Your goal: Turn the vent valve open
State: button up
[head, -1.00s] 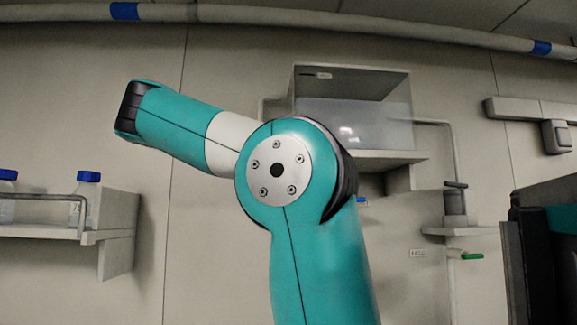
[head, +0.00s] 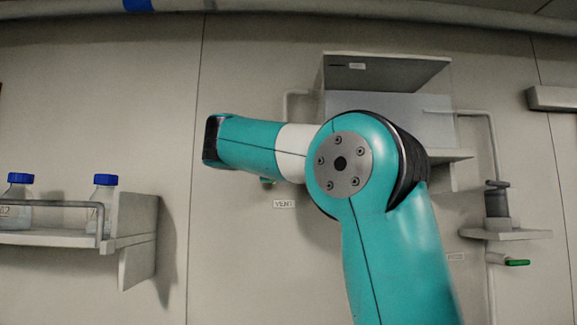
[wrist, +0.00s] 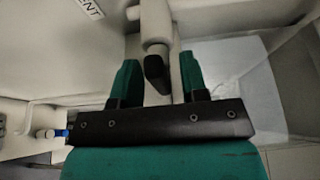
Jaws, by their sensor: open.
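The vent valve shows in the wrist view as a pale pipe fitting (wrist: 155,25) with a black handle (wrist: 155,70) pointing down the picture. My gripper (wrist: 158,75) is open, its two green fingers apart on either side of the handle. I cannot tell whether either finger touches it. A VENT label (wrist: 89,8) is at the top left of the wrist view. In the head view the VENT label (head: 284,204) is on the wall just below my arm. A small greenish piece shows above it, too small to identify. My arm hides most of the valve and gripper there.
A wall box (head: 388,72) stands behind my arm, with a shelf under it. To the right are a small bracket shelf (head: 505,235) and a green-handled valve (head: 517,262). At left, a railed shelf (head: 128,240) holds blue-capped bottles (head: 104,190). A pipe (head: 330,25) runs along the top.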

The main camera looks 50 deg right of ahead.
grip_shut()
jog(key=shift+f+n+b, duration=0.15)
jog(key=shift+n+b, duration=0.15)
jog(key=shift+b, duration=0.2)
jog(key=shift+f+n+b, duration=0.15)
jog(key=shift+n+b, duration=0.35)
jog(key=shift+b, duration=0.3)
jog(key=n+t+h+b, duration=0.1)
jog(key=n+b, duration=0.2)
jog(key=b, duration=0.1)
jog(key=shift+n+h, duration=0.3)
jog(key=n+t+b, duration=0.1)
jog(key=n+b, duration=0.1)
jog(key=n, duration=0.1)
jog(key=n+t+b, duration=0.2)
jog(key=n+b, duration=0.1)
jog(key=n, duration=0.1)
jog(key=shift+n+t, duration=0.3)
jog(key=n+t+b, duration=0.2)
jog(key=n, duration=0.3)
jog(key=shift+r, duration=0.2)
jog(key=shift+r+n+t+y+b, duration=0.1)
jog(key=shift+n+t+y+b, duration=0.4)
jog(key=shift+n, duration=0.6)
jog(key=shift+r+n+t+y+b, duration=0.1)
jog(key=shift+n+t+y, duration=0.1)
jog(key=shift+n+t, duration=0.7)
jog(key=shift+n, duration=0.5)
